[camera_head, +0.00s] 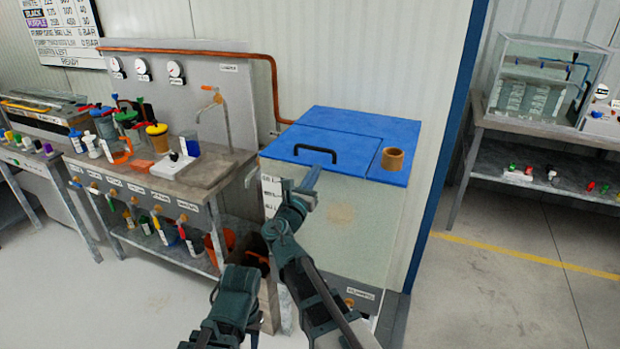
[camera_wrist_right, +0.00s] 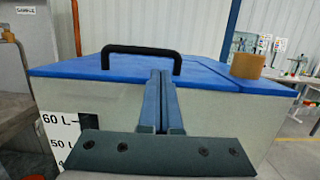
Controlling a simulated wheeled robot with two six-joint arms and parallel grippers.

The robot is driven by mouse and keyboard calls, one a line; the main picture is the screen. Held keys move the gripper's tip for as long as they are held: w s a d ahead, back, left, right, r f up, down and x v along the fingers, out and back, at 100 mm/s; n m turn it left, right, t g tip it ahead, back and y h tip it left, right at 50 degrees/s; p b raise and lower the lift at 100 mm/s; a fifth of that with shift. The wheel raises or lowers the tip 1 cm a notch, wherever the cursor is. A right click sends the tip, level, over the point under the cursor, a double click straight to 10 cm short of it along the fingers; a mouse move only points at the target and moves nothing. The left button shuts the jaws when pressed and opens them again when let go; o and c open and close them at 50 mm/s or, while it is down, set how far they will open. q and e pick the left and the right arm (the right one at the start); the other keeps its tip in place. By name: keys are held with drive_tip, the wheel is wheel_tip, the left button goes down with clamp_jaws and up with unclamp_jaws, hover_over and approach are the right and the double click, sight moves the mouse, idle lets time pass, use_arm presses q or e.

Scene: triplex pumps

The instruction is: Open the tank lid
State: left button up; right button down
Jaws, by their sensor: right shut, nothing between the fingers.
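The clear tank (camera_head: 345,235) has a blue top with a closed, flat-lying lid (camera_head: 325,141). A black bar handle (camera_head: 315,152) stands on the lid near its front edge; it also shows in the wrist view (camera_wrist_right: 140,50). My right gripper (camera_head: 313,175) is shut and empty, just in front of the lid's front edge. In the right wrist view its blue fingers (camera_wrist_right: 158,80) reach up below the handle's right end, and I cannot tell whether they touch the lid. My left arm shows low in the head view, but its fingers are not clearly visible.
A brown cylindrical port (camera_head: 392,158) stands on the tank's right top. A workbench (camera_head: 165,190) with a tap and containers stands left. A blue post (camera_head: 447,140) rises right of the tank. Open floor lies at the right, before a table with a glass tank (camera_head: 545,80).

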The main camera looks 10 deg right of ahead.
sight(320, 162)
drive_tip(key=shift+p+x, duration=0.3)
drive_tip(key=shift+x, duration=1.8)
wheel_tip(320, 162, up, 2)
drive_tip(key=p, duration=0.4)
drive_tip(key=shift+w+d+r+g, duration=0.1)
drive_tip(key=shift+r+g, duration=0.1)
drive_tip(key=shift+g, duration=0.2)
drive_tip(key=w+d+r+g+y+p, duration=0.1)
drive_tip(key=w+r+g+y+p, duration=0.1)
drive_tip(key=r+p, duration=0.65)
drive_tip(key=w+d+r+g+y+p, duration=0.1)
drive_tip(key=w+r+g+p, duration=0.15)
drive_tip(key=p, duration=1.05)
drive_tip(key=w+d+r+p, duration=0.8)
drive_tip(key=w+r, duration=0.1)
drive_tip(key=w, duration=0.1)
drive_tip(key=shift+p, duration=0.3)
drive_tip(key=shift+a, duration=0.15)
